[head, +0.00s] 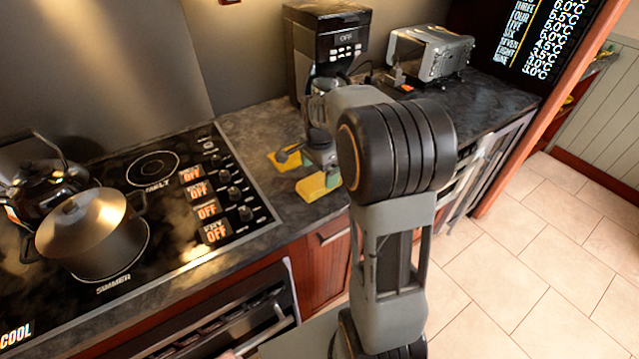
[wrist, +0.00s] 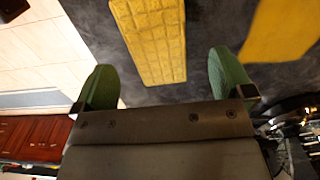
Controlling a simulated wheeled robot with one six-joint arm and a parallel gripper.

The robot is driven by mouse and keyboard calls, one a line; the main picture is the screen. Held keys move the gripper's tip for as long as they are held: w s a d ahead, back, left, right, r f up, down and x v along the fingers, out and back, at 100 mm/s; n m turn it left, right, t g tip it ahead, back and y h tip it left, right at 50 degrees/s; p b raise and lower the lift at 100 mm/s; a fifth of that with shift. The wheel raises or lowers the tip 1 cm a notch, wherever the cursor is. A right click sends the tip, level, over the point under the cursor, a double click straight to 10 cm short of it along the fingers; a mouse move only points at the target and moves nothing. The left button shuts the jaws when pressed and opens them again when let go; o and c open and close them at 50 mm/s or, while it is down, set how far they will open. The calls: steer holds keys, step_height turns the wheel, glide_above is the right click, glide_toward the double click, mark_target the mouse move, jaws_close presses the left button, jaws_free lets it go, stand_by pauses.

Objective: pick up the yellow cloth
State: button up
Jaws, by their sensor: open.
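In the head view, my gripper (head: 305,153) is over the counter beside the two cloths, partly hidden by my wrist.
A black coffee maker (head: 328,45) stands behind my gripper, with a silver toaster (head: 430,52) to its right. The stove at left holds a lidded pot (head: 95,232) and a kettle (head: 45,180). Cabinet fronts and tiled floor (head: 560,240) lie below the counter edge.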

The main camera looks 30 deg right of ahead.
mark_target(319, 180)
steer(key=shift+s+a+f, duration=0.15)
steer(key=shift+f, duration=1.95)
steer(key=shift+c, duration=0.4)
steer(key=c, duration=0.9)
